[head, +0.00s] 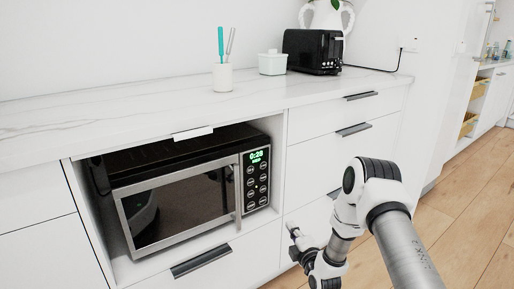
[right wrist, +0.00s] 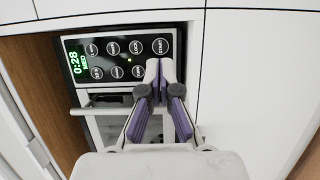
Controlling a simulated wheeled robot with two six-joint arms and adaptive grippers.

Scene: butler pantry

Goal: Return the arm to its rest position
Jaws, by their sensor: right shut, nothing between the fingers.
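My right arm (head: 385,215) comes in from the lower right of the head view, bent at its elbow. Its gripper (head: 292,230) is low in front of the white drawer fronts, right of and below the microwave. In the right wrist view the gripper (right wrist: 160,72) has its purple-padded fingers together, with nothing held. The fingertips overlap the lower edge of the microwave's button panel in that view; I cannot tell how far apart they are. My left gripper is not in view.
The microwave (head: 180,205) sits in an open niche, door shut, its green display reading 0:28. Wood floor (head: 465,200) is clear at right.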

